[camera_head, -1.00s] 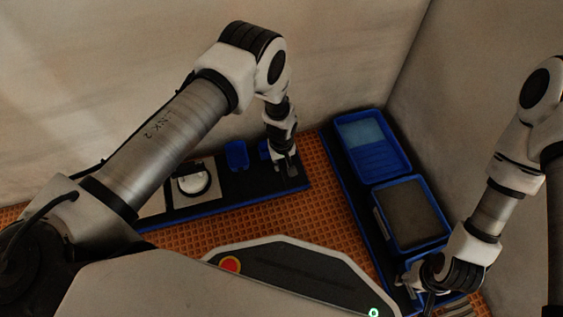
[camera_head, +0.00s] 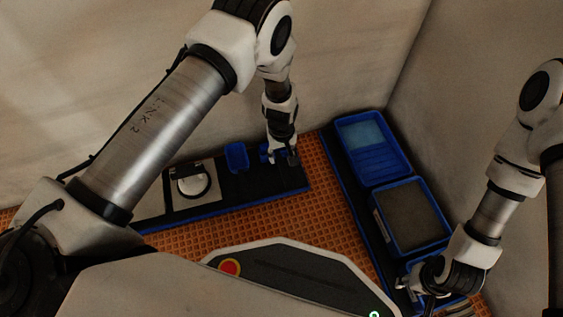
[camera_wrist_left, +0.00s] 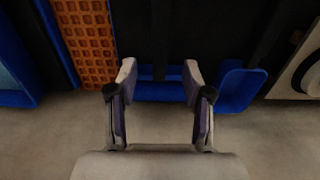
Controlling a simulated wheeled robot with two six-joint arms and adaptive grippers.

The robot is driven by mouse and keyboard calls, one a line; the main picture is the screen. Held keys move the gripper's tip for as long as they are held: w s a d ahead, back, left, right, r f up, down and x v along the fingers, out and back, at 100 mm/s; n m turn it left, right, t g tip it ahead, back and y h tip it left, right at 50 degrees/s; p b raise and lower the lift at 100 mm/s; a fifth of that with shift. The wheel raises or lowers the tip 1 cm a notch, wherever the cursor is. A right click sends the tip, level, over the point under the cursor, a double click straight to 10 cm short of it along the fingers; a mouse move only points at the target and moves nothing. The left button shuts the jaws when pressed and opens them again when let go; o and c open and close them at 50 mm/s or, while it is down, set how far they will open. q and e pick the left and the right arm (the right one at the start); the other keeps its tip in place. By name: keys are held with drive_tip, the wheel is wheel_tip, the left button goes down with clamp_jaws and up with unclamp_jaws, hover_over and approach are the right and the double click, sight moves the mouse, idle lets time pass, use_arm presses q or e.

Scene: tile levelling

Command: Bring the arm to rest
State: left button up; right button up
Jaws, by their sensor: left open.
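My left gripper (camera_head: 285,157) is over the right end of the black board with blue edges (camera_head: 235,205), close to a blue holder (camera_head: 265,153). In the left wrist view its two fingers (camera_wrist_left: 160,80) are apart with nothing between them, and the blue holder (camera_wrist_left: 160,92) shows beyond and between them. My right gripper (camera_head: 425,283) is low at the right, by the near end of the tray stand; its fingers are too dark and small to read.
A second blue holder (camera_head: 237,156) and a white round disc on a plate (camera_head: 193,184) are on the board. A blue tray with water-like content (camera_head: 372,165) and a blue tray with a grey surface (camera_head: 440,236) stand at right. Orange grating (camera_head: 325,205) lies bare between.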

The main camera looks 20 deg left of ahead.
use_arm(q)
wheel_tip(320, 180, up, 5)
drive_tip(key=shift+f, duration=0.1)
drive_tip(key=s+a+r+m+p, duration=0.2)
drive_tip(key=s+a+r+p, duration=0.15)
drive_tip(key=s, duration=0.65)
drive_tip(key=s+a+r+m+g+p, duration=0.1)
drive_tip(key=s+a+r+p, duration=0.2)
drive_tip(key=s, duration=0.7)
drive_tip(key=s+a+r+m+p, duration=0.25)
drive_tip(key=s+p, duration=0.25)
drive_tip(key=s, duration=0.4)
wheel_tip(320, 180, up, 38)
drive_tip(key=w+t+p, duration=0.1)
drive_tip(key=w+p, duration=0.1)
drive_tip(key=p, duration=3.5)
drive_tip(key=shift+a+f+m, duration=0.25)
drive_tip(key=shift+a+m, duration=0.15)
drive_tip(key=shift+m, duration=0.05)
